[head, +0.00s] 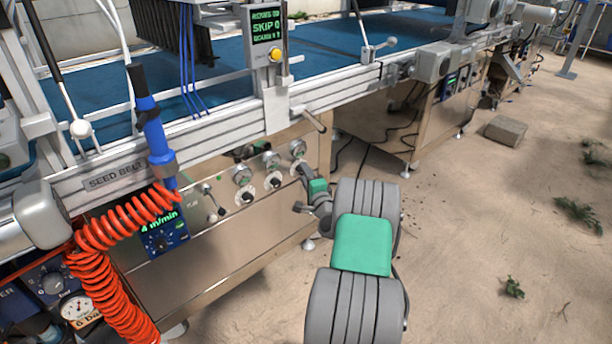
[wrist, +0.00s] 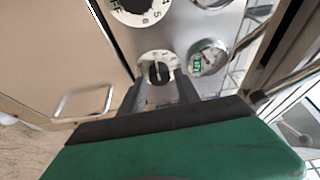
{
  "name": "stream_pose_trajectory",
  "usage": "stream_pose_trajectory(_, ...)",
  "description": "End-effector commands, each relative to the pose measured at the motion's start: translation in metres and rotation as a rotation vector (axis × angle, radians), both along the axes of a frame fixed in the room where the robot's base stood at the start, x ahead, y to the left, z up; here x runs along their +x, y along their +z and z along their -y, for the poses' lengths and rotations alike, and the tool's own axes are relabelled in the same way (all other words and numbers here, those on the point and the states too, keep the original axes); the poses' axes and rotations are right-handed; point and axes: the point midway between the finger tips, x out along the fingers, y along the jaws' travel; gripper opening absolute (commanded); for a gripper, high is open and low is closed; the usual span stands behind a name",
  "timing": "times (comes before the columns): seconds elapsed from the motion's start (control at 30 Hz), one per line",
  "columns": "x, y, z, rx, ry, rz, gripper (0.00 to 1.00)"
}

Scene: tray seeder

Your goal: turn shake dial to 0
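A small dial (wrist: 158,72) with a black pointer knob and a white scale face is in the upper middle of the wrist view. No label on it is readable, so I cannot tell whether it is the shake dial. My gripper (wrist: 160,88) is open, with one finger on each side of the dial in that view. The knob lies between the fingertips; I cannot tell whether they touch it. In the head view my gripper (head: 305,172) is at the right end of the knob row on the steel panel (head: 235,238), and it hides the dial there.
A bigger numbered dial (wrist: 140,8) and a small gauge with a green readout (wrist: 207,60) are close by. More knobs (head: 248,197) sit to the left. A lever handle (head: 314,121) juts out above my gripper. The floor on the right is mostly free.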

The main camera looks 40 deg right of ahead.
Motion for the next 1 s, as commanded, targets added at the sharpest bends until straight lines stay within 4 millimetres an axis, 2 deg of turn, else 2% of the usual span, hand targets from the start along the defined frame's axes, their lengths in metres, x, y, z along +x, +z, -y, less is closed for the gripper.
stream_pose_trajectory(0.13,0.0,0.0,0.0,0.0,0.0,0.0,0.5)
stream_pose_trajectory(0.37,-0.002,0.0,0.0,0.001,-0.001,0.0,0.5)
stream_pose_trajectory(0.47,-0.011,0.0,-0.003,0.004,-0.002,-0.002,0.5)
stream_pose_trajectory(0.7,-0.057,0.001,-0.02,0.004,-0.004,0.0,0.5)
stream_pose_trajectory(0.8,-0.069,0.001,-0.025,0.003,-0.003,0.0,0.5)
stream_pose_trajectory(1.0,-0.073,-0.001,-0.028,0.001,0.0,0.0,0.5)
